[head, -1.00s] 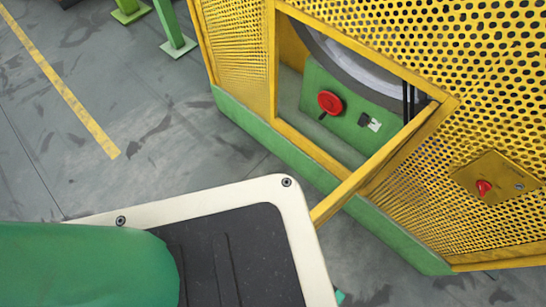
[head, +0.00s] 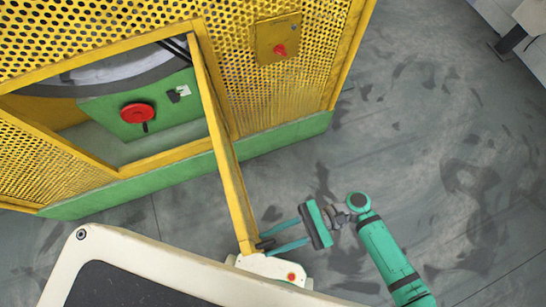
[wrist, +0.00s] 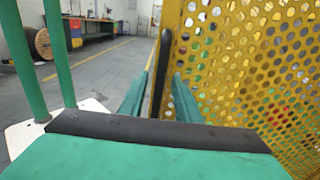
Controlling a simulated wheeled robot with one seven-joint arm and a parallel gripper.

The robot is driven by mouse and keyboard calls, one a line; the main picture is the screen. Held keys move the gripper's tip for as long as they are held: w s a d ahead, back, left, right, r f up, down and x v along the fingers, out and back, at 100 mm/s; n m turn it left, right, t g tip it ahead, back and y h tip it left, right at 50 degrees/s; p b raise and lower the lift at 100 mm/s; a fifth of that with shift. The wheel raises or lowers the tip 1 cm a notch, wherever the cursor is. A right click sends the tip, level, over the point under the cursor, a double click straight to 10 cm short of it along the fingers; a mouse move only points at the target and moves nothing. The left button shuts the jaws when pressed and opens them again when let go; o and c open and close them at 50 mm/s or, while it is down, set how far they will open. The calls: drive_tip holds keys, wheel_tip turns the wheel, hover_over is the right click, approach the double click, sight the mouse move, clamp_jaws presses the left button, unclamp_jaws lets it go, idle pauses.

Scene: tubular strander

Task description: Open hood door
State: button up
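The hood door (head: 225,150) is a yellow-framed panel on the machine. It stands swung outward, seen nearly edge-on in the head view, leaving the opening uncovered. In the wrist view its yellow perforated mesh (wrist: 240,75) fills the right side. A black handle (wrist: 161,75) runs along its free edge. My gripper (head: 285,236) is at the door's free lower end in the head view. In the wrist view my gripper's fingers (wrist: 160,98) are apart, one on each side of the handle, with gaps showing. Finger contact with the handle is not clear.
Inside the opening are a red handwheel (head: 138,113) and a green plate. A yellow box with a red knob (head: 280,50) sits on the mesh to the right. Grey floor (head: 430,130) is clear at right. A wooden reel (wrist: 38,44) stands far left in the wrist view.

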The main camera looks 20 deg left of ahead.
drive_tip(key=v, duration=1)
drive_tip(key=shift+w+d, duration=0.3)
drive_tip(key=shift+s+d, duration=0.1)
